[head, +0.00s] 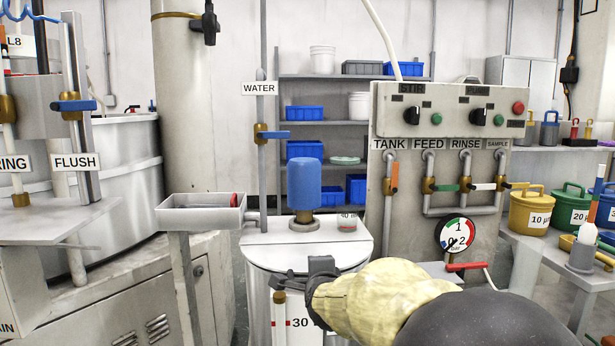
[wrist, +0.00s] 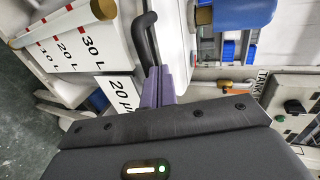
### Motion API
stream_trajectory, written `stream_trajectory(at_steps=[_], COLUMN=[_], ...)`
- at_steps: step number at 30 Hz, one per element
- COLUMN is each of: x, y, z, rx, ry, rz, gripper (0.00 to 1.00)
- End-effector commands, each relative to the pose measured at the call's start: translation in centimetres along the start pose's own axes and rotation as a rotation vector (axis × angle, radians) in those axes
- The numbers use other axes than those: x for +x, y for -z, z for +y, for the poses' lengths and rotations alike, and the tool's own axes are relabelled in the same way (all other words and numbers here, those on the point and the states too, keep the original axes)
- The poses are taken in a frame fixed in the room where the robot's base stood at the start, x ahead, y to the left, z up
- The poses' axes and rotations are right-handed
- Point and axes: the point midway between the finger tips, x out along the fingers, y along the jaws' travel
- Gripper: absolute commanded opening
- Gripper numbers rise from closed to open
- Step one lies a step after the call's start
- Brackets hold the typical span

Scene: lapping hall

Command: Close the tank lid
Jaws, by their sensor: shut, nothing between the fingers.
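The tank (head: 300,305) stands in front of me, white with a red-marked litre scale. Its pale lid (head: 272,236) looks flat on top, with a blue motor (head: 305,183) standing upright on it. In the wrist view the tank wall (wrist: 62,45) shows sideways, and a black curved handle (wrist: 148,42) stands out near the lid edge. My gripper (head: 296,284) is at the front of the tank, just below the lid rim. Its purple fingers (wrist: 158,82) are shut and empty beside the handle's end; I cannot tell whether they touch it. My arm hides the tank's right front.
A grey tray on a post (head: 200,217) stands close at left. The valve panel (head: 445,110) and pressure gauge (head: 456,235) are at right, near a bench with coloured pots (head: 530,210).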

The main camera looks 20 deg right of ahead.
Motion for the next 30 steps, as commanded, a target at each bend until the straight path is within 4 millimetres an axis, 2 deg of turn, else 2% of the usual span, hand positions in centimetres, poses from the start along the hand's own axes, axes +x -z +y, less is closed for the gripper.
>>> stream_trajectory(at_steps=[1, 7, 30], x=[0.3, 0.7, 0.6], y=[0.0, -0.1, -0.1], z=[0.8, 1.4, 1.7], rx=[0.001, 0.0, 0.0], ry=[0.001, 0.001, -0.008], rz=[0.0, 0.0, 0.0], gripper=[0.0, 0.0, 0.0])
